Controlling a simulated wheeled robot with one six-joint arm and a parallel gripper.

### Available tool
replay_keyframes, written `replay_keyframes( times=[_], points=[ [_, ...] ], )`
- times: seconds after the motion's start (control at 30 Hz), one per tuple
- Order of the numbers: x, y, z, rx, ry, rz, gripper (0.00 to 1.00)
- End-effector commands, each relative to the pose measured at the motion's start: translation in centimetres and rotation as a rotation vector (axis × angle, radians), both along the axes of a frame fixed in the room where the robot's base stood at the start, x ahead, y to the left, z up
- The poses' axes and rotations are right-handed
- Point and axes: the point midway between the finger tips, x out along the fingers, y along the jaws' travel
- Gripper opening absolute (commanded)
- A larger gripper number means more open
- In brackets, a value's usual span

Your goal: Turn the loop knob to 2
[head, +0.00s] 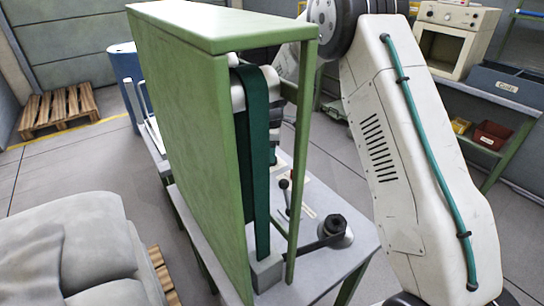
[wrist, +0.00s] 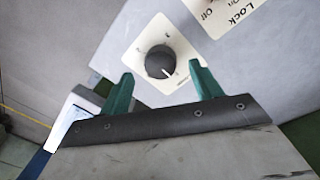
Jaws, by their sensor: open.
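In the wrist view, a round dark knob (wrist: 160,62) sits on a white square plate (wrist: 142,36) fixed to a grey panel. A white pointer line on the knob points to the lower right. Small marks surround it, too small to read, and no loop label is legible. My gripper (wrist: 161,72) is open, with its two green fingers apart on the left and right of the knob's lower side. I cannot tell whether they touch it. In the head view my gripper and this knob cannot be made out; a green panel (head: 185,130) blocks much of that area.
A second white plate (wrist: 228,14), lettered Lock, On and Off, is at the upper right of the wrist view. In the head view, a grey table (head: 300,285) carries a lever (head: 285,192) and a round metal part (head: 337,238). A shelf with bins (head: 505,88) stands at right.

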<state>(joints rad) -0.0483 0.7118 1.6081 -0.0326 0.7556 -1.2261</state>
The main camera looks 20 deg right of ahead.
Motion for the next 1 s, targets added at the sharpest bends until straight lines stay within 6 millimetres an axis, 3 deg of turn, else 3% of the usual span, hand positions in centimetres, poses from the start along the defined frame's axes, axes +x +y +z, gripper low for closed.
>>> replay_keyframes(
  times=[0.2,0.57,0.73,1.0],
  points=[
    [0.2,-0.1,-2.9,0.000,0.001,-0.001,0.64],
    [0.2,-0.1,-3.5,0.000,0.000,-0.002,0.64],
    [0.2,-0.1,-3.5,0.000,0.000,-0.002,0.20],
    [0.2,-0.1,-3.4,0.000,-0.001,-0.014,0.19]
  ],
)
